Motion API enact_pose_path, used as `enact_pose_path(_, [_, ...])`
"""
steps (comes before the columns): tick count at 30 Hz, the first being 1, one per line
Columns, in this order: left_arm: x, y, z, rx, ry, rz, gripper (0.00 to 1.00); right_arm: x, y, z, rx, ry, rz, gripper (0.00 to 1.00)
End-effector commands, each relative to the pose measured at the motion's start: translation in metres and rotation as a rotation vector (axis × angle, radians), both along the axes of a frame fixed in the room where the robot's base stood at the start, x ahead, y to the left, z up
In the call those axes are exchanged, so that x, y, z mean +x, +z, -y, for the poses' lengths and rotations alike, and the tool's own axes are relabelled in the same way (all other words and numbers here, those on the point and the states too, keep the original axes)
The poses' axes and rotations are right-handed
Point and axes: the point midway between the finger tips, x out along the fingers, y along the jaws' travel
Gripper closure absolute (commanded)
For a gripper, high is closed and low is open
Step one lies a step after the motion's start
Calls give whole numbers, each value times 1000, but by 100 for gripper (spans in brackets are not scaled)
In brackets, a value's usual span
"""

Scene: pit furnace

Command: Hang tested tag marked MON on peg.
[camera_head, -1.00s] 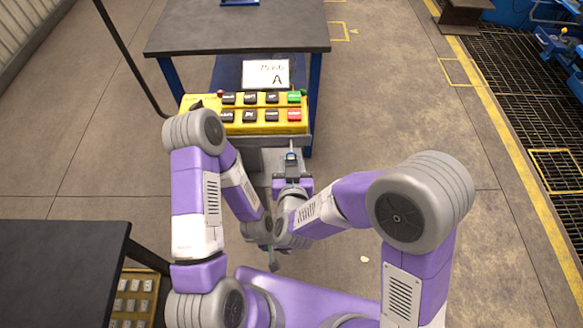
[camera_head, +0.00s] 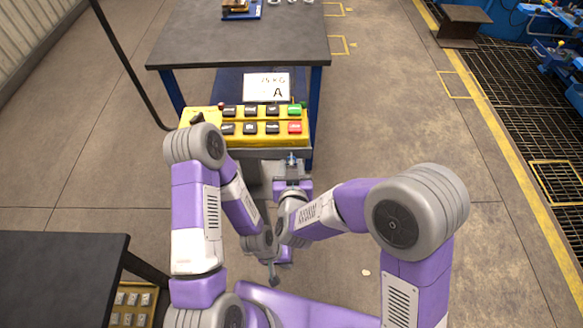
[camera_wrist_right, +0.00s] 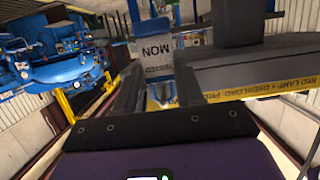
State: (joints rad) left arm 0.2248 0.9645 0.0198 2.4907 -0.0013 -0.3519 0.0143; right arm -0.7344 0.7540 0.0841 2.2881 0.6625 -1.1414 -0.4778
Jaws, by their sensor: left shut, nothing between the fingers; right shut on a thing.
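My left gripper (camera_head: 272,281) is shut and empty, low and close to my body. I cannot make out the peg in either view.
A dark-topped table (camera_head: 240,40) stands behind the panel, with a blue stand (camera_head: 242,12) at its far edge. A white card (camera_head: 266,87) marked A is behind the buttons. Another dark table (camera_head: 60,275) is at lower left.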

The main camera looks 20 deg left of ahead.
Motion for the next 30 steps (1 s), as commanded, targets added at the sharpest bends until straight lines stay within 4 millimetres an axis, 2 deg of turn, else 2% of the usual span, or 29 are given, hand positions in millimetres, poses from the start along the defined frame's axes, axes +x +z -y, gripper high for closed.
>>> enact_pose_path(9, [0, 0, 0, 0, 0, 0, 100, 0, 0, 0, 1, 0, 0, 92])
enact_pose_path(10, [0, 0, 0, 0, 0, 0, 100, 0, 0, 0, 1, 0, 0, 58])
enact_pose_path(15, [0, 0, 0, 0, 0, 0, 100, 0, 0, 0, 1, 0, 0, 33])
enact_pose_path(24, [0, 1, 0, 0, 0, 0, 100, -2, 1, 0, 0, 0, 0, 33])
enact_pose_path(30, [0, 7, 0, 0, 0, 0, 100, -25, 10, 7, -1, 3, 0, 33])
